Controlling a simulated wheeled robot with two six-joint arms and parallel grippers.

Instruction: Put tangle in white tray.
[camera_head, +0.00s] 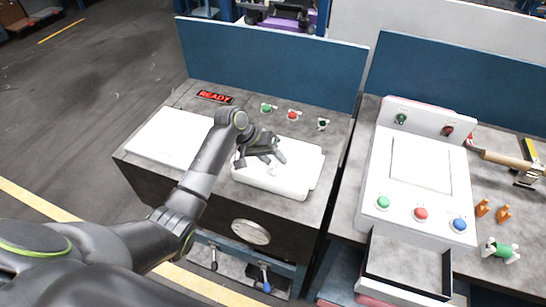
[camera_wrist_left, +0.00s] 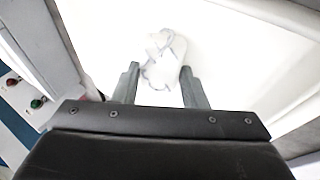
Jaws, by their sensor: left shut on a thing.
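The white tray (camera_head: 300,186) lies on the grey workbench, and its pale inside also fills the left wrist view (camera_wrist_left: 230,50). My left gripper (camera_head: 270,157) is over the tray, pointing down. In the left wrist view, the whitish-grey tangle (camera_wrist_left: 162,55) shows between and beyond the fingertips of my left gripper (camera_wrist_left: 161,82). The gripper is shut on it. The tangle is pale against the tray, so I cannot tell whether it touches the tray floor. My right gripper is out of view.
A white panel (camera_head: 172,138) lies left of the tray. A blue backboard (camera_head: 270,62) closes the bench's rear. A white machine (camera_head: 415,180) stands on the right-hand bench.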

